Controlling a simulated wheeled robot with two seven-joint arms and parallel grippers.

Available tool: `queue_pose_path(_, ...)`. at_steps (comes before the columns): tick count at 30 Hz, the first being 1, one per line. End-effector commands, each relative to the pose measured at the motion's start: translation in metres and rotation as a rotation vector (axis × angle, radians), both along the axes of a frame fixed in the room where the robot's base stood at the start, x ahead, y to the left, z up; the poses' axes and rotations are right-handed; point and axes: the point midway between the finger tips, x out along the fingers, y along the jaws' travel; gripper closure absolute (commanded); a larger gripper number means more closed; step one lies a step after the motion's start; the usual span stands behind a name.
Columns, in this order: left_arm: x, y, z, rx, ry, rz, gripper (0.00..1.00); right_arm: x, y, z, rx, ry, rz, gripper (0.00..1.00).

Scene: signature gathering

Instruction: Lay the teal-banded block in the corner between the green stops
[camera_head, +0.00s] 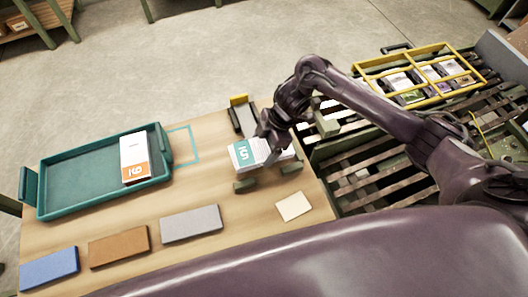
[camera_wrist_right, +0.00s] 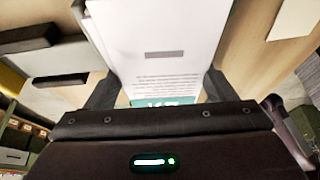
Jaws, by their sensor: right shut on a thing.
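The teal-banded block (camera_head: 243,154) is white with a teal band marked with a number at its left end. My right gripper (camera_head: 270,148) is shut on it. In the right wrist view the white block (camera_wrist_right: 155,40) lies between the two fingers (camera_wrist_right: 158,90), its teal band partly hidden by the gripper body. Two dark green stops (camera_head: 245,185) (camera_head: 291,168) show just in front of the block in the head view. I cannot tell whether the block touches them or rests on the table. My left gripper is not in view.
A teal tray (camera_head: 80,178) at the left holds an orange-banded white block (camera_head: 133,155). Blue (camera_head: 48,268), brown (camera_head: 118,246) and grey (camera_head: 190,223) slabs lie along the front. A cream card (camera_head: 293,206) lies right. A teal outline (camera_head: 183,130) marks bare table.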

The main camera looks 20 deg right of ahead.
Motion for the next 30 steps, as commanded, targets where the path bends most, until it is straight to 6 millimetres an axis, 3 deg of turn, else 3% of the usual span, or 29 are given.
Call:
queue_pose_path(7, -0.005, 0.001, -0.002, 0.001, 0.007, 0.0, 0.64, -0.001, 0.0, -0.035, 0.0, 0.003, 0.0, 0.57)
queue_pose_path(20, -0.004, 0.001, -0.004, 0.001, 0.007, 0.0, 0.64, 0.0, 0.0, -0.041, 0.0, 0.001, 0.0, 0.57)
queue_pose_path(21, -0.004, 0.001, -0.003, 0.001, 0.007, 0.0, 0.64, -0.001, 0.0, -0.04, -0.001, 0.001, 0.0, 0.18)
queue_pose_path(22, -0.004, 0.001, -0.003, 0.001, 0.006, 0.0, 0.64, -0.001, 0.0, -0.04, -0.001, 0.001, 0.0, 0.14)
queue_pose_path(30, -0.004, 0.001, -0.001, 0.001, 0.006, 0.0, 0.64, 0.0, 0.0, -0.037, 0.0, 0.0, 0.0, 0.14)
